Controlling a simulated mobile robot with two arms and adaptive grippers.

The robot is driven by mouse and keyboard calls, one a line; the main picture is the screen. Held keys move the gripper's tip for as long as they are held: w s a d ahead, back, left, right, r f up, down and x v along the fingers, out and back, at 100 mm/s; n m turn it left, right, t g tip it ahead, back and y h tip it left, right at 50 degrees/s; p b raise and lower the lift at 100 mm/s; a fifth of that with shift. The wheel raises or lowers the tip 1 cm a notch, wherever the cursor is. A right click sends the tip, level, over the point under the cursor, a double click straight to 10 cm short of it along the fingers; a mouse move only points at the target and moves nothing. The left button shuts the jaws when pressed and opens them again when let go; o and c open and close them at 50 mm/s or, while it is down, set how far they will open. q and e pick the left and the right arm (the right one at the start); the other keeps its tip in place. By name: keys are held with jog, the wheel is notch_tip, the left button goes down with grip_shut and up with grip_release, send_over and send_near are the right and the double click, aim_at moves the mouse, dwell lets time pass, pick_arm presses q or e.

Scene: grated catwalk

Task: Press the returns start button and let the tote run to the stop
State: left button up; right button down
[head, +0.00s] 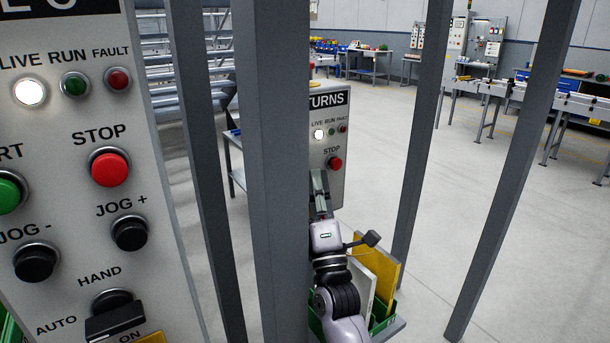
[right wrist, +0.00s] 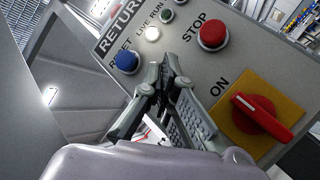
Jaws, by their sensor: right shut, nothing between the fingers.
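The returns panel (head: 334,180) is a grey box behind the rails, partly covered by a post in the head view. Its white LIVE lamp (right wrist: 152,33) is lit; the green RUN lamp (right wrist: 166,14) looks dark. The red STOP button (right wrist: 212,33) and blue RESET button (right wrist: 126,62) show in the right wrist view. No start button shows on this panel; my fingers cover the area between RESET and STOP. My right gripper (right wrist: 166,72) is shut and empty, fingertips at or close to the panel face; contact cannot be told. My left gripper is out of view. I cannot identify the tote on a run.
A nearer panel (head: 75,220) with its own red STOP button (head: 110,168) and green button (head: 8,192) fills the left. Grey posts (head: 275,170) stand between me and the returns panel. A green bin (head: 382,318) with upright boards is below my right arm. A red switch (right wrist: 262,112) sits on yellow.

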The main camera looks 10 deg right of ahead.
jog(key=shift+w+a, duration=0.2)
jog(key=shift+w, duration=0.35)
dwell(0.4)
jog(key=shift+s, duration=0.15)
dwell(0.3)
jog(key=shift+s+d+p, duration=0.2)
jog(key=shift+s+p, duration=0.1)
jog(key=shift+s, duration=0.2)
jog(key=shift+s+d+p, duration=0.2)
jog(key=shift+s+p, duration=0.1)
jog(key=shift+s, duration=0.2)
